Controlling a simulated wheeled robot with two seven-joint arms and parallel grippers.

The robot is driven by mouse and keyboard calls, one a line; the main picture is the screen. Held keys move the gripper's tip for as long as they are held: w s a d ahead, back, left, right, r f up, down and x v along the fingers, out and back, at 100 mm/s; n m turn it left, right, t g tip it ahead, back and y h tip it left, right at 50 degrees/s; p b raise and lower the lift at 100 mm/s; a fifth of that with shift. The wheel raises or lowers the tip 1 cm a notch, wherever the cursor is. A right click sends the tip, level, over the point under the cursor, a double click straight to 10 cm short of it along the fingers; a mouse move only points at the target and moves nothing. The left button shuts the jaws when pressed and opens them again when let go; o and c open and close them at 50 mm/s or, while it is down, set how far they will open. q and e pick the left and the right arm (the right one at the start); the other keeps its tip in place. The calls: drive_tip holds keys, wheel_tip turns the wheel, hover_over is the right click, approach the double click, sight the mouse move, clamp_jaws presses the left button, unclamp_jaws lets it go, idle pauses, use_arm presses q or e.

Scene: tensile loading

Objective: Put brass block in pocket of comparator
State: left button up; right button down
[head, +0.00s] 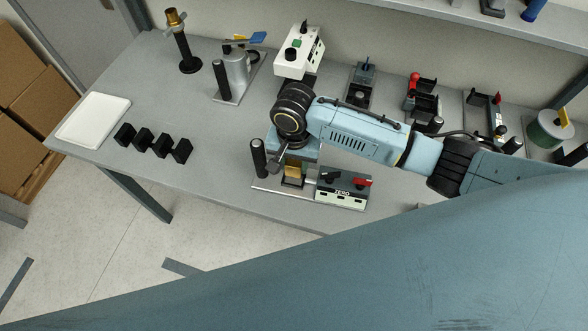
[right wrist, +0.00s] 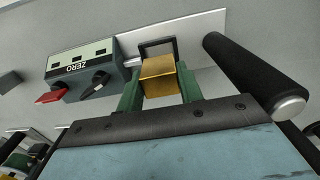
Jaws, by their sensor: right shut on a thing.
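The brass block (right wrist: 158,78) is held between the green fingers of my right gripper (right wrist: 160,92). In the head view the block (head: 293,170) shows under the wrist of my right arm. The comparator (head: 342,190) is a pale plate with a box marked ZERO, a red lever, a black knob and a black post. Its black-framed pocket (right wrist: 143,50) lies right beside the block in the right wrist view. The block overlaps the frame's near edge there; I cannot tell whether it touches it or is above it. My left gripper is not in view.
The comparator's black post (right wrist: 255,75) stands close to the right gripper. A white tray (head: 93,119) and several black blocks (head: 143,138) lie at the left of the table. Other fixtures, including a white box (head: 299,52), line the back. The table's middle left is clear.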

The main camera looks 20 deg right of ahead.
sight(294, 171)
drive_tip(key=shift+f, duration=1.8)
drive_tip(key=shift+f, duration=0.15)
drive_tip(key=c, duration=0.9)
unclamp_jaws()
wheel_tip(294, 171, up, 12)
drive_tip(key=shift+r+p, duration=0.15)
drive_tip(key=shift+p, duration=0.25)
